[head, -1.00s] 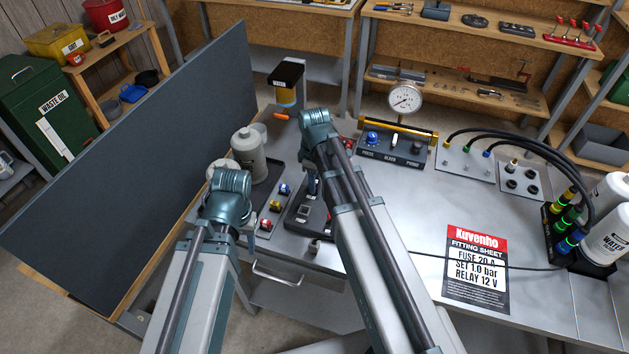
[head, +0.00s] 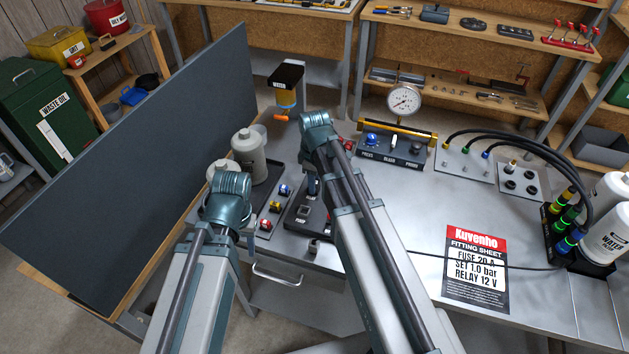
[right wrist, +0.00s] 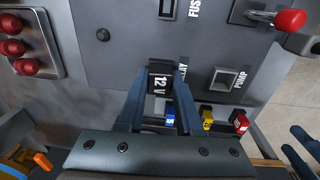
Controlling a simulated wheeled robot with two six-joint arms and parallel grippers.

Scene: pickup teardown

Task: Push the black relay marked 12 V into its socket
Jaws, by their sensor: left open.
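The black relay (right wrist: 160,82), marked 12 V, is between the fingertips of my right gripper (right wrist: 161,90) in the right wrist view. The fingers press against its two sides. The relay is over the dark panel (right wrist: 120,65) at the partly covered RELAY label (right wrist: 183,75). The socket is hidden, so I cannot tell how deep the relay sits. In the head view, my right gripper (head: 313,186) points down at the panel, partly behind its own arm. My left gripper (head: 250,228) is left of the panel; its open fingers (right wrist: 303,147) show at the right wrist view's lower right corner.
The panel has an empty PUMP socket (right wrist: 223,80) and a red-knobbed lever (right wrist: 290,20). Blue, yellow and red small parts (right wrist: 207,118) lie beside it.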

